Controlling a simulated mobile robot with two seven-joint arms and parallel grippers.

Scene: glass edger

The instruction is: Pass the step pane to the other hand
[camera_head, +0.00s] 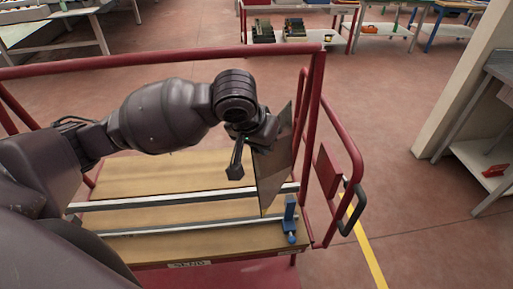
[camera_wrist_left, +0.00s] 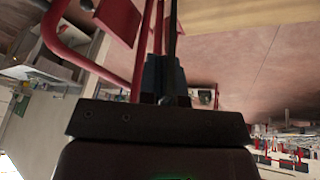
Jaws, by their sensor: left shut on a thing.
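The step pane (camera_head: 275,165) is a thin, dull grey-brown glass sheet standing nearly upright above the right end of the cart's wooden deck. My left gripper (camera_head: 256,143) is shut on the pane near its upper part; one finger shows on the near left side. In the left wrist view the pane (camera_wrist_left: 173,28) shows edge-on as a thin dark strip between the fingers of the gripper (camera_wrist_left: 166,78). Whether its lower corner touches the deck I cannot tell. My right gripper is not in view.
A red-railed cart (camera_head: 312,130) has a wooden deck (camera_head: 160,172) with two metal rails and a blue clamp (camera_head: 290,220) at the right. A red panel and black handle (camera_head: 351,210) stick out right. A pillar and grey bench stand far right; the floor between is clear.

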